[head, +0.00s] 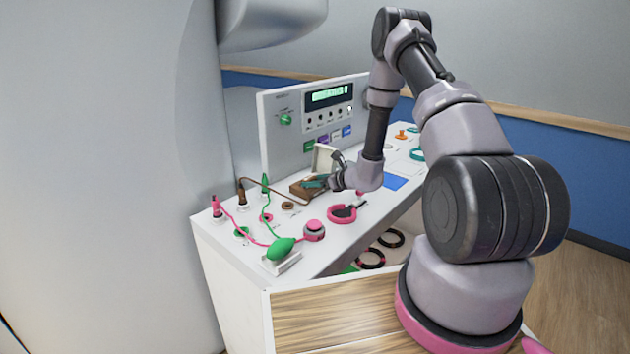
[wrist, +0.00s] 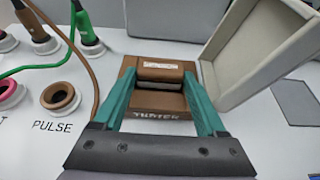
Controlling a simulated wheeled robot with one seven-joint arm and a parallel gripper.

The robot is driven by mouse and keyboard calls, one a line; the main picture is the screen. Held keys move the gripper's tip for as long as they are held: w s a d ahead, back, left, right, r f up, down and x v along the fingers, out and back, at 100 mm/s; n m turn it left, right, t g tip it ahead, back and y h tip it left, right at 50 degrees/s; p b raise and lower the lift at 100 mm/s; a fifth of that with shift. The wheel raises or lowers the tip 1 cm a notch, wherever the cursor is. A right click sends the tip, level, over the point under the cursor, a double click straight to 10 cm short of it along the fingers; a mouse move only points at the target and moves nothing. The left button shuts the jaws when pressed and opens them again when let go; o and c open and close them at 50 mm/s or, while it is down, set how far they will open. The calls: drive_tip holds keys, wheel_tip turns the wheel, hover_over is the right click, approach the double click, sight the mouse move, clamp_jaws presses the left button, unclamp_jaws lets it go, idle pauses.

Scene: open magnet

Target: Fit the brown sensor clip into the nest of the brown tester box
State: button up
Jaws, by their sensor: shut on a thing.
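The brown tester box (head: 301,191) stands on the white console top, and its pale lid (head: 325,158) is raised. In the wrist view the box (wrist: 160,128) lies straight ahead, its lettering partly hidden by my gripper, and the open lid (wrist: 255,50) is at the right. My gripper (wrist: 160,78), with teal fingers, is shut on the brown sensor clip (wrist: 160,68), which has a pale label. The clip is over the box's nest area; I cannot tell whether it is seated or just above. My gripper (head: 318,182) also shows at the box in the head view.
Green and brown plugs with cables stand left of the box. The brown PULSE ring (wrist: 60,97) is at the left. A pink ring (head: 342,213) and a green bulb (head: 280,248) lie nearer the front. The upright display panel (head: 310,120) rises behind.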

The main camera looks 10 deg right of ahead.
drive_tip(key=shift+f, duration=0.1)
drive_tip(key=o, duration=1.3)
